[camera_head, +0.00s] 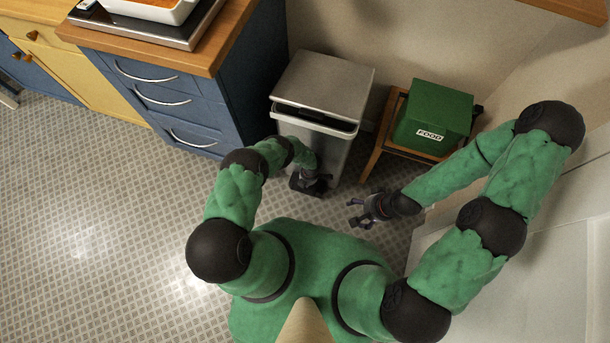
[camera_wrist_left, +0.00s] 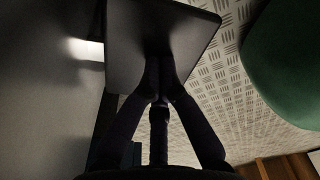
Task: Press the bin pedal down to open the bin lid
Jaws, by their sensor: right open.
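The bin (camera_head: 340,155) is a grey metal box against the wall, with a flat lid (camera_head: 325,82). A dark gap shows between the lid's front edge and the bin's rim. The dark pedal (camera_head: 297,184) is low at the bin's front, partly hidden by my left gripper (camera_head: 318,184). In the left wrist view the pedal (camera_wrist_left: 140,25) is a dark plate, and my left gripper (camera_wrist_left: 160,85) has its fingertips together at it; contact looks likely, but I cannot be sure. My right gripper (camera_head: 358,212) is open and empty, right of the pedal.
A green food box (camera_head: 434,115) stands on a small wooden stool (camera_head: 374,150) right of the bin. A blue drawer cabinet (camera_head: 180,100) with a wooden top is on the left. A pale cabinet (camera_head: 530,260) is at the right. Tiled floor (camera_head: 90,220) is free at the left.

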